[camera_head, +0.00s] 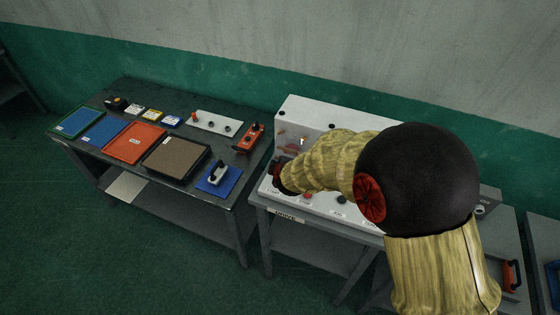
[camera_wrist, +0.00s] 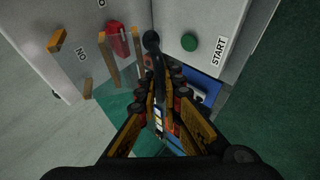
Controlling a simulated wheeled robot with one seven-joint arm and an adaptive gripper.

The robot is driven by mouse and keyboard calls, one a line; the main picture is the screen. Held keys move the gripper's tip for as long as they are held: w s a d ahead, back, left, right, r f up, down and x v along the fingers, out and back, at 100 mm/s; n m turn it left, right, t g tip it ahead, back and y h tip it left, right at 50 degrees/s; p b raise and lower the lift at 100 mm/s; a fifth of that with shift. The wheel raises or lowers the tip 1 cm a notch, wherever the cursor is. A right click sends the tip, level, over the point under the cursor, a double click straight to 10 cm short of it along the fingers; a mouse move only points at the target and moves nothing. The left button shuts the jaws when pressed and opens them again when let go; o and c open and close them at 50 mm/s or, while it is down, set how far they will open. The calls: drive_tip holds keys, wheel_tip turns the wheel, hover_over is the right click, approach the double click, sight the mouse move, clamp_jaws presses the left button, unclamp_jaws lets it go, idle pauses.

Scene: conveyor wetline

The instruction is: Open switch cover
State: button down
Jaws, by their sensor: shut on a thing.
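The switch cover (camera_head: 291,138) shows in the head view as a clear panel with a reddish shape behind it, on the white control box (camera_head: 325,109). My gripper (camera_wrist: 161,82) is shut on a dark round-ended handle (camera_wrist: 152,42), apparently the cover's. In the head view my arm hides most of the gripper and part of the box front.
A green START button (camera_wrist: 189,42) is on the box close to my fingers. Left of the box, a table holds an orange tray (camera_head: 133,144), a brown tray (camera_head: 176,158), a blue pad (camera_head: 219,189) and several small items. A wall runs behind. The floor in front is clear.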

drive_tip(key=shift+s+a+r+g+p, duration=0.1)
drive_tip(key=shift+s+r+g+p, duration=0.05)
drive_tip(key=shift+r+g+p, duration=0.4)
drive_tip(key=shift+s+r+g+p, duration=0.1)
drive_tip(key=shift+r+g+p, duration=0.25)
drive_tip(key=shift+r+p, duration=0.25)
drive_tip(key=shift+r, duration=0.1)
drive_tip(key=shift+r+m+g+y, duration=0.4)
drive_tip(key=shift+r+g, duration=0.1)
drive_tip(key=shift+r, duration=0.2)
drive_tip(key=shift+w+r+m+g+y, duration=0.15)
drive_tip(key=shift+r+m+g+y, duration=0.15)
drive_tip(key=shift+r+g, duration=1.2)
drive_tip(key=shift+w+d+r+g+y+b, duration=0.15)
drive_tip(key=shift+w+r+g, duration=0.15)
drive_tip(key=shift+r, duration=0.55)
drive_tip(key=shift+w+d+r+g+y+b, duration=0.1)
drive_tip(key=shift+w+r+g+y+b, duration=0.2)
drive_tip(key=shift+r, duration=0.5)
drive_tip(key=shift+w+d+r+g+y+b, duration=0.15)
drive_tip(key=shift+r+g, duration=0.25)
drive_tip(key=shift+r, duration=0.45)
